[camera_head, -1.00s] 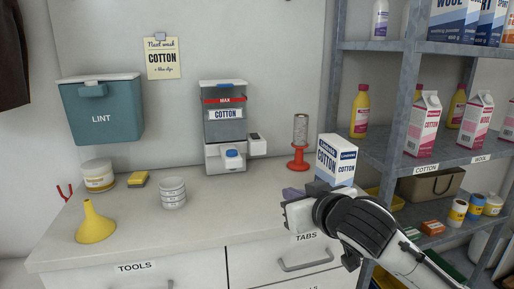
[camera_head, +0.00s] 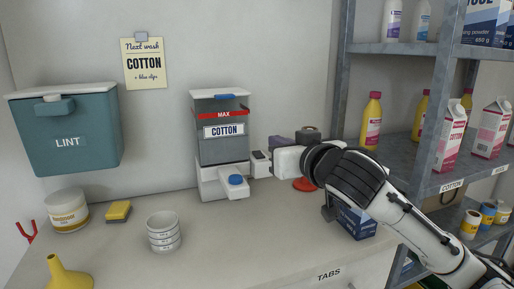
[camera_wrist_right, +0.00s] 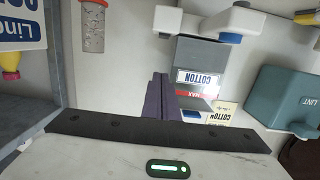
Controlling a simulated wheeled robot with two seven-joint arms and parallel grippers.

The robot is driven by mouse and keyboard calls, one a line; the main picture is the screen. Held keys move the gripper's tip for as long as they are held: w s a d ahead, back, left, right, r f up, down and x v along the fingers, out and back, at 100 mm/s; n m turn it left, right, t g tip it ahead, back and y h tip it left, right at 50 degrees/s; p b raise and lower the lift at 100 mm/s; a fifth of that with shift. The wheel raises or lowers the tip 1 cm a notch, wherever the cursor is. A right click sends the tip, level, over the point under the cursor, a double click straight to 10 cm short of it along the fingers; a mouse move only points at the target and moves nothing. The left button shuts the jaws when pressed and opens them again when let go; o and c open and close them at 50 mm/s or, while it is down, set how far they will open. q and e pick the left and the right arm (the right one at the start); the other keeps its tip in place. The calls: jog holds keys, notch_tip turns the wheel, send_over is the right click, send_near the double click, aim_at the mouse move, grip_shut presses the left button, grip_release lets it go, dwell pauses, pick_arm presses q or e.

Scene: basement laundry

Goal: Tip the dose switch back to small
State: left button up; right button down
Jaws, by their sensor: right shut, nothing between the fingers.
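The dose switch (camera_head: 260,163) is a small white box with a dark top on the right side of the cotton dispenser (camera_head: 222,150). Which way its rocker is tipped cannot be told. In the right wrist view, which is upside down, the white switch box (camera_wrist_right: 167,20) shows near the top beside the dispenser (camera_wrist_right: 198,62). My right gripper (camera_head: 280,141) is just right of the switch and apart from it, its purple fingers shut and empty. The fingers (camera_wrist_right: 159,97) also show in the wrist view, pointing towards the dispenser. My left gripper is out of view.
A red-based stand (camera_head: 304,184) is partly hidden behind my right arm. A blue carton (camera_head: 357,222) stands under my forearm. Metal shelves (camera_head: 395,155) are at right. Stacked cups (camera_head: 163,232) and a yellow funnel (camera_head: 68,275) stand on the left; the counter before the dispenser is clear.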

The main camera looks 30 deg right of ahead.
send_over(261, 159)
jog(key=shift+s+f+p, duration=0.15)
jog(key=shift+f+p, duration=0.25)
jog(key=shift+f, duration=0.25)
notch_tip(261, 159, down, 3)
jog(key=shift+r+b, duration=0.1)
jog(key=shift+b, duration=0.25)
jog(key=shift+f, duration=0.6)
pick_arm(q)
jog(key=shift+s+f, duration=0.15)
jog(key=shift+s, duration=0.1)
